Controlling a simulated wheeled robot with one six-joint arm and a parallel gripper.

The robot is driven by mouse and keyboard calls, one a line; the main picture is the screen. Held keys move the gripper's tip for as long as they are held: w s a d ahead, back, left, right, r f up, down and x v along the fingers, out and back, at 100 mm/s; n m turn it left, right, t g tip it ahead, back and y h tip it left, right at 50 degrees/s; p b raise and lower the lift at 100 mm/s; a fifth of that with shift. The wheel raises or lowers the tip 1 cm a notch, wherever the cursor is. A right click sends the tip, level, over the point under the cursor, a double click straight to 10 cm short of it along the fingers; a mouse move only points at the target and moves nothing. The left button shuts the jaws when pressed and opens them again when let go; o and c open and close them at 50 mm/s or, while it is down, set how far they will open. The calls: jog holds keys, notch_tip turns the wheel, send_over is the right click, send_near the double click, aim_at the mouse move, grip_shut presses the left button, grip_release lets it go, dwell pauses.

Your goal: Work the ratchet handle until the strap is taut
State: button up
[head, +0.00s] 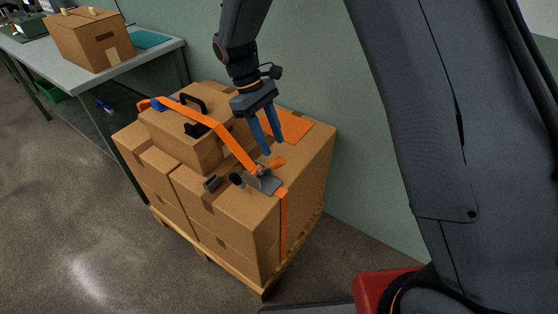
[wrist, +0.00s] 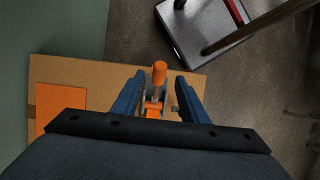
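The orange strap (head: 228,145) runs over the stacked cartons to a grey metal ratchet (head: 264,181) on the front carton's top. A strap end hangs down the carton's side below the ratchet. The ratchet handle has an orange grip (head: 275,163); the grip also shows upright in the wrist view (wrist: 159,73). My gripper (head: 269,149) is open, its blue fingers pointing down just above and behind the ratchet. In the wrist view the gripper (wrist: 158,88) has one finger on each side of the handle, with gaps. I cannot tell how taut the strap is.
The cartons (head: 235,205) stand on a wooden pallet (head: 205,248) beside a green wall. An orange sheet (head: 290,126) and a black handle (head: 190,103) lie on top. A workbench (head: 150,59) with a box is at the back left. The floor at left is clear.

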aim_at(279, 161)
jog(key=shift+p+x, duration=0.85)
jog(key=shift+x, duration=3.1)
jog(key=shift+w+a, duration=0.1)
grip_shut()
